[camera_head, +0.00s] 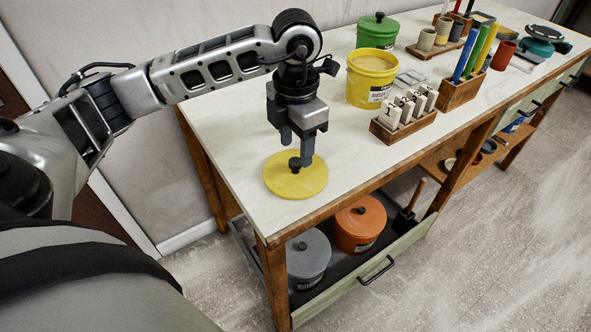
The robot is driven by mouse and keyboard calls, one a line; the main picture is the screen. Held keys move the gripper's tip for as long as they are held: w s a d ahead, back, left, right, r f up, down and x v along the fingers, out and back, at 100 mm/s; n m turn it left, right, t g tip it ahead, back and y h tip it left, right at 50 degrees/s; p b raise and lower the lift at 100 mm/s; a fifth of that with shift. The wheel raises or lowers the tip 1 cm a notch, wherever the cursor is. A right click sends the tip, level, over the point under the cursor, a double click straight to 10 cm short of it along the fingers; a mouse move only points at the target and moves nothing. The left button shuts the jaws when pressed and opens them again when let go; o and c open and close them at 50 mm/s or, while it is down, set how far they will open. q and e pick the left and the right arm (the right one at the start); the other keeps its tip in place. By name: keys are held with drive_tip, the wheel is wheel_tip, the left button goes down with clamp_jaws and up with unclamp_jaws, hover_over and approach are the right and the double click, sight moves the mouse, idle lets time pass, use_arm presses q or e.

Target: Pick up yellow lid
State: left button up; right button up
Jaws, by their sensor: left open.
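The yellow lid (310,183) is a flat round disc with a dark knob. It lies on the white worktop near the front left corner. My left gripper (296,150) points down right above the lid, with its fingers around or close to the knob. I cannot tell whether the fingers touch it. The open yellow bucket (371,80) with a label stands behind and to the right, apart from the lid. My right gripper is not in view.
A wooden block with several white tags (404,117) stands right of the lid. A green lidded bucket (377,31) and holders with tools (462,88) are farther back. Grey (308,256) and orange (360,222) lidded pots sit below. The worktop's left end is clear.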

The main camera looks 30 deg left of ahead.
sight(296, 161)
use_arm(q)
wheel_tip(296, 161, down, 4)
drive_tip(key=shift+f+p, duration=0.1)
drive_tip(key=shift+p, duration=0.2)
drive_tip(key=c, duration=1.1)
drive_tip(key=shift+o, duration=0.2)
